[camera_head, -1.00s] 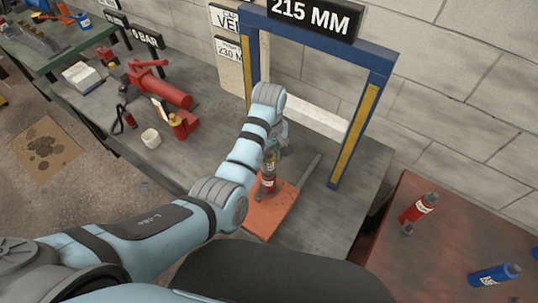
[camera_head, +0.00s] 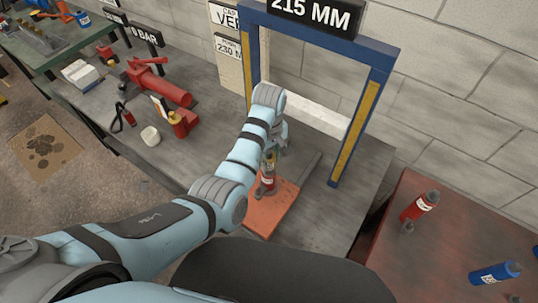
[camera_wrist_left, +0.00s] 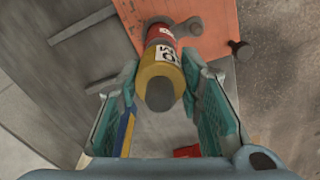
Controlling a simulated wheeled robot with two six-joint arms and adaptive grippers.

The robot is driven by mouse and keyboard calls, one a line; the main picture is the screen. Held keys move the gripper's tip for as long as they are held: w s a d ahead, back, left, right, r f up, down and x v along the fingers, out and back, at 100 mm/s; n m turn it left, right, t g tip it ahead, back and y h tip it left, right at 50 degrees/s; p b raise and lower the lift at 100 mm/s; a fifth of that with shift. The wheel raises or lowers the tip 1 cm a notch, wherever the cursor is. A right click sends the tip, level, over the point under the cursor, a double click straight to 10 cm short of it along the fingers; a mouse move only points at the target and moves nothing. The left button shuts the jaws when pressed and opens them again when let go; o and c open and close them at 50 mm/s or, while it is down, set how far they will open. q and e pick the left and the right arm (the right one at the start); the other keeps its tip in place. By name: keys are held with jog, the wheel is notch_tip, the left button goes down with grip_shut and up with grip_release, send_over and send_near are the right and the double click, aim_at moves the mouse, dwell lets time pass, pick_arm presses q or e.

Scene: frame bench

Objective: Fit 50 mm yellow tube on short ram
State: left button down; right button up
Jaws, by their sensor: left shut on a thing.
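The yellow tube (camera_head: 269,158) with a dark end stands upright in line with the top of a short red ram (camera_head: 267,181). In the left wrist view the yellow tube (camera_wrist_left: 161,72) shows its dark end and a white label, with the red ram (camera_wrist_left: 160,34) just beyond it. The two look touching; how far the tube is seated is hidden. The ram stands on an orange plate (camera_head: 271,210). My left gripper (camera_head: 276,143) is shut on the tube, a teal finger on each side in the left wrist view (camera_wrist_left: 160,62). My right gripper is not in view.
A blue frame (camera_head: 310,32) with yellow strips stands over the grey bench (camera_head: 322,215), behind and right of the ram. A red pump (camera_head: 160,85) and small parts lie left. A red cylinder (camera_head: 419,206) and a blue cylinder (camera_head: 494,272) are on the right table.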

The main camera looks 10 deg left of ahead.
aim_at(269, 152)
pick_arm(q)
jog(key=shift+f+b, duration=0.55)
jog(key=shift+f, duration=0.7)
jog(key=c, duration=1)
grip_release()
jog(key=shift+c, duration=0.2)
notch_tip(269, 152, up, 8)
jog(key=shift+f, duration=0.2)
